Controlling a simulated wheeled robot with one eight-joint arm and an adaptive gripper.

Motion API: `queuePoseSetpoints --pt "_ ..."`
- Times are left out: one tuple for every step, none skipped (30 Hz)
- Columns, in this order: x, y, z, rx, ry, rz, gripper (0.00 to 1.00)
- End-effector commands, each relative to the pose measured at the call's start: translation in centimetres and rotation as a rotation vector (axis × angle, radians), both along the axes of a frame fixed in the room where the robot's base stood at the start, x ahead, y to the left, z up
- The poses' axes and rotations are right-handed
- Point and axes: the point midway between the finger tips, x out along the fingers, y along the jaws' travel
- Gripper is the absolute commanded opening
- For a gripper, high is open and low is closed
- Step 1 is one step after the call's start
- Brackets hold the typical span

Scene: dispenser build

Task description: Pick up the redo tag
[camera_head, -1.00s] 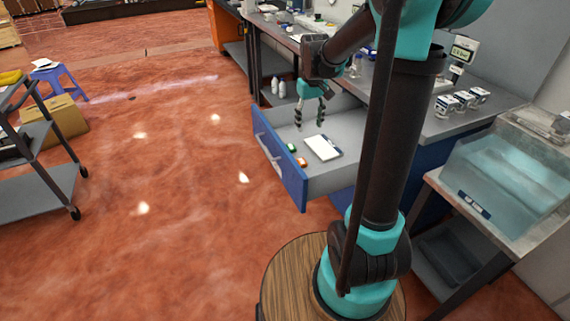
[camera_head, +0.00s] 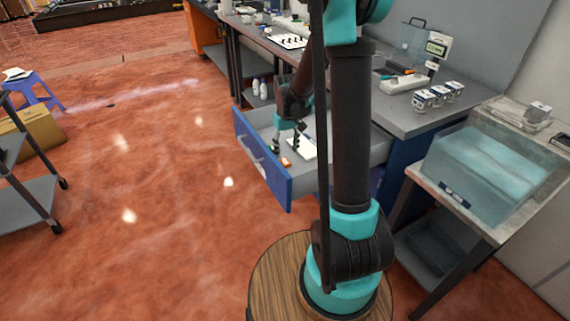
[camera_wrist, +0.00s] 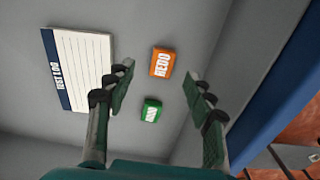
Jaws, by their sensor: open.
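The redo tag (camera_wrist: 162,62) is a small orange block with white "REDO" lettering, lying on the floor of the open drawer. In the head view the orange tag (camera_head: 286,162) shows near the drawer's front panel. My gripper (camera_wrist: 158,82) is open and empty above the drawer floor, with its fingers apart. The redo tag lies beyond the fingertips in the wrist view, roughly between their lines. A green tag (camera_wrist: 151,109) with white lettering lies between the fingers in the picture, nearer my palm. In the head view my gripper (camera_head: 287,148) hangs low inside the drawer and hides the green tag.
A lined "TEST LOG" pad (camera_wrist: 82,72) lies left of the tags in the wrist view. The blue drawer front (camera_head: 262,163) stands as a wall close to the tags. The grey counter (camera_head: 400,118) overhangs behind the drawer. Open red floor lies to the left.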

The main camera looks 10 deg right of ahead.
Motion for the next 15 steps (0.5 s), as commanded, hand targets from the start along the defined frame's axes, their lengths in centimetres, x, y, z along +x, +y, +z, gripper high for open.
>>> queuePoseSetpoints --pt "0.1 0.1 -0.4 0.000 0.000 0.000 0.53" --pt "0.1 0.1 -0.7 0.000 0.000 0.000 0.53" --pt "0.1 0.2 -1.2 0.000 0.000 0.000 0.53" --pt "0.2 0.3 -1.6 0.000 0.000 0.000 0.53" --pt "0.2 0.4 -2.1 0.000 0.000 0.000 0.53" --pt "0.3 0.5 -2.6 0.000 0.000 0.000 0.53" --pt "0.3 0.5 -3.0 0.000 0.000 0.000 0.53" --pt "0.3 0.5 -3.4 0.000 0.000 0.000 0.53" --pt "0.3 0.5 -3.9 0.000 0.000 -0.001 0.53" --pt "0.3 0.5 -4.2 0.000 0.000 -0.001 0.53" --pt "0.2 0.5 -4.4 0.000 0.000 0.000 0.53" --pt "0.2 0.5 -4.7 0.000 0.000 0.000 0.53" --pt "0.2 0.5 -4.8 0.000 0.000 0.000 0.53" --pt "0.2 0.5 -4.9 0.000 0.000 0.000 0.53" --pt "0.2 0.5 -5.0 0.000 0.000 0.000 0.53"
